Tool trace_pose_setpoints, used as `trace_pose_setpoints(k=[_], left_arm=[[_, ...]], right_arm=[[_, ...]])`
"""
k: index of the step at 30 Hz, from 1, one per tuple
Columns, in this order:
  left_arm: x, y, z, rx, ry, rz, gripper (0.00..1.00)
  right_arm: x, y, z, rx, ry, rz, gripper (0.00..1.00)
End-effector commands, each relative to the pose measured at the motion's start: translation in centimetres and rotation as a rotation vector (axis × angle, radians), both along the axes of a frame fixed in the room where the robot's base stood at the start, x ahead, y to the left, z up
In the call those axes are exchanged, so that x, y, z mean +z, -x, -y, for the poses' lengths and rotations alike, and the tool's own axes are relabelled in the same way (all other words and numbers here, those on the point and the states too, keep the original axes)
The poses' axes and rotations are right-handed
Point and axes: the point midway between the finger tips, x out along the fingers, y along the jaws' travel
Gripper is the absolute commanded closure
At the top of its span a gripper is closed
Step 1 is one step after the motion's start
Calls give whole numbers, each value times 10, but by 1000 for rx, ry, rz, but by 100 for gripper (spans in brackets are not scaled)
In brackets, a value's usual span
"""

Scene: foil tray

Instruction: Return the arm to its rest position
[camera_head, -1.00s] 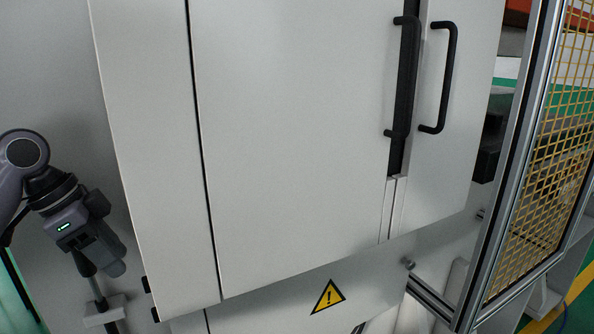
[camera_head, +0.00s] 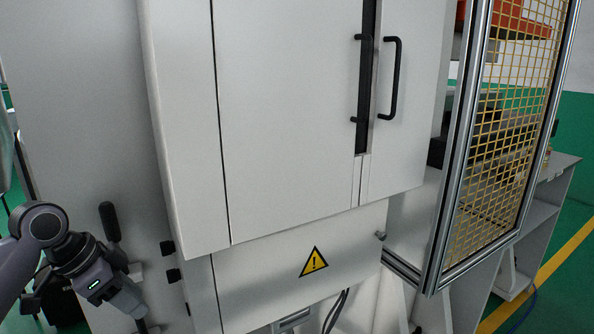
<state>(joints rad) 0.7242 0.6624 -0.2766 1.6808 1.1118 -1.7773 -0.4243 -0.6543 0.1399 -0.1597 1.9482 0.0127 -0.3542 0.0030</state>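My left arm comes in at the lower left corner. Its gripper (camera_head: 143,322) points down and to the right, in front of the grey wall panel and left of the white cabinet (camera_head: 290,110). The fingertips are small and dark near the bottom edge, so I cannot tell whether they are open or shut. I see nothing clearly held in them. My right arm and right gripper are not in view. No foil tray shows.
The cabinet has black door handles (camera_head: 392,78) and a yellow warning triangle (camera_head: 314,262) below. A dark lever (camera_head: 110,222) stands close to my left wrist. A yellow mesh guard (camera_head: 505,130) in a metal frame and a grey shelf (camera_head: 545,200) stand at the right.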

Motion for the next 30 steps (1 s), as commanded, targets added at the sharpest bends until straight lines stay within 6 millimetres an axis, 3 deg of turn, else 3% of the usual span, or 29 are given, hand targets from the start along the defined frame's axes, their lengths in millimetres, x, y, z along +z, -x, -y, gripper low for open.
trace_pose_setpoints(k=[1,8,14,21,30], left_arm=[[-21,0,8,24,14,3,61],[-104,3,35,172,72,59,61],[-173,26,57,310,123,124,61],[-236,76,75,466,176,217,61],[-275,159,87,617,218,344,61]], right_arm=[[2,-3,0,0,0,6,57],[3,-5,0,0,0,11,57],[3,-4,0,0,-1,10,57],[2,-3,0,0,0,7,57],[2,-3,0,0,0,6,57]])
